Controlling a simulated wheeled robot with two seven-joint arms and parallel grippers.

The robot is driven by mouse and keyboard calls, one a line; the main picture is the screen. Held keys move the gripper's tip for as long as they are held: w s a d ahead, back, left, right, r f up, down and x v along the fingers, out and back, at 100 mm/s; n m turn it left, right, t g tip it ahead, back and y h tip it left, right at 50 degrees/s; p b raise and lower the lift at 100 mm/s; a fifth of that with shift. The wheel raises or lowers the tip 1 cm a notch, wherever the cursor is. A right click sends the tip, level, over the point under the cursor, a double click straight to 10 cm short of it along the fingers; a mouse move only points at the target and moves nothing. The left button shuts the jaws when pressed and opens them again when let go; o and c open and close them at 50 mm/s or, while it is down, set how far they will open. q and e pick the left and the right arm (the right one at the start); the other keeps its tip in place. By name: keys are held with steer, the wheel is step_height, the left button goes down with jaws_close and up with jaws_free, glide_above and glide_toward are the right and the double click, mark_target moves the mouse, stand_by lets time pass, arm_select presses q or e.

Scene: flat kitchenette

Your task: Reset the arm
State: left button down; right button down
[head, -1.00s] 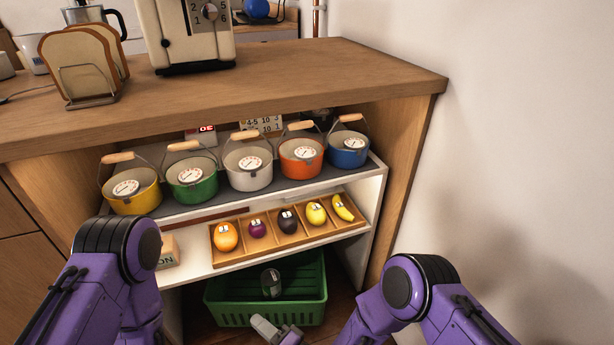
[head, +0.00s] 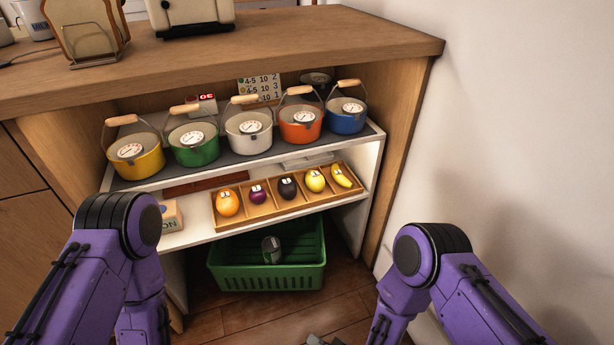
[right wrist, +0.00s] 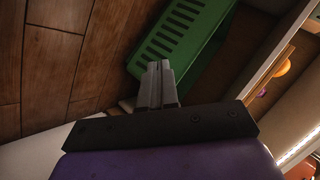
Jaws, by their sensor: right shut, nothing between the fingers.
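My right arm comes in from the right in the head view, and only the tip of my right gripper (head: 328,340) shows at the bottom edge. In the right wrist view my right gripper (right wrist: 159,66) is shut and empty, its two grey fingers together, with the green crate (right wrist: 180,40) beyond it. My left arm comes in from the left in the head view, bent downward; its gripper is out of the frame.
A shelf unit under the wooden counter (head: 260,50) holds several coloured pots and a wooden tray (head: 262,211) of toy fruit. The green crate (head: 268,277), with a can (head: 271,249) inside, stands on the floor below. A white wall (head: 520,120) is at the right.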

steer(key=s+d+f+m+g+h+b, duration=0.1)
steer(key=s+d+f+g+h+b, duration=0.15)
steer(key=s+d, duration=0.45)
steer(key=s+d+f+g+h+b, duration=0.1)
steer(key=s+d+h+b, duration=0.25)
steer(key=d, duration=0.75)
steer(key=s+d+f+m+g+h+b, duration=0.15)
steer(key=s+d+h, duration=0.3)
steer(key=d, duration=0.55)
step_height(320, 180, up, 35)
steer(key=w+p, duration=0.1)
steer(key=p, duration=3.4)
steer(key=shift+r, duration=0.15)
steer(key=shift+a+n+y, duration=0.1)
steer(key=shift+n+y, duration=0.15)
